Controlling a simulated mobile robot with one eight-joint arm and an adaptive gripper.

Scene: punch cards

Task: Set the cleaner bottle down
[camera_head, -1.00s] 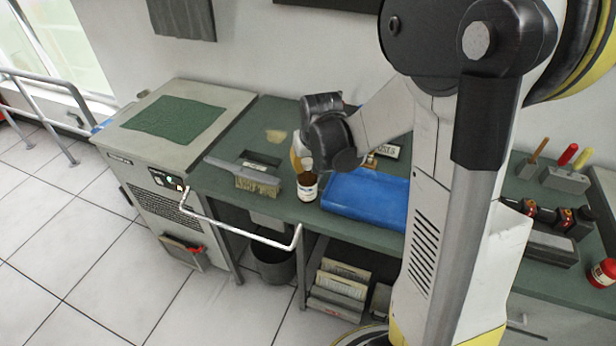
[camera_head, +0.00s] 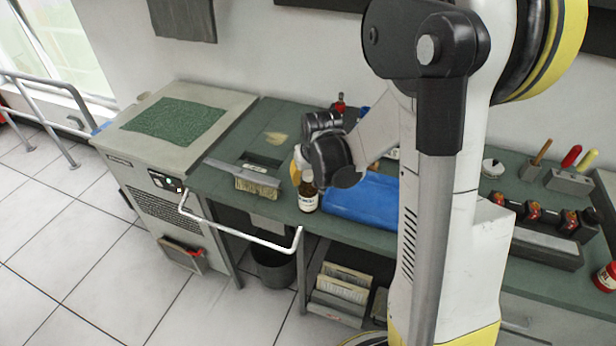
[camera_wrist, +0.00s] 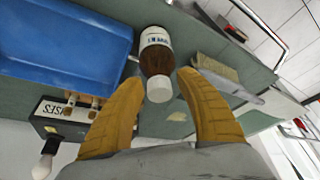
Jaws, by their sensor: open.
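The cleaner bottle (camera_head: 308,190) is brown with a white label and stands upright on the green bench near its front edge, just left of the blue tray. In the wrist view the bottle (camera_wrist: 157,60) shows its white cap toward me, between and beyond my fingertips. My gripper (camera_wrist: 166,95) is open, with its two yellow fingers spread on either side of the cap end and a gap around it. In the head view my gripper (camera_head: 297,172) is just behind and above the bottle, partly hidden by my dark wrist.
The blue tray (camera_head: 345,203) lies right of the bottle. A brush (camera_head: 257,184) lies to its left on the bench (camera_head: 215,180). A white bent rail (camera_head: 235,233) runs along the front. A box with a lettered sign (camera_wrist: 62,110) stands near the tray.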

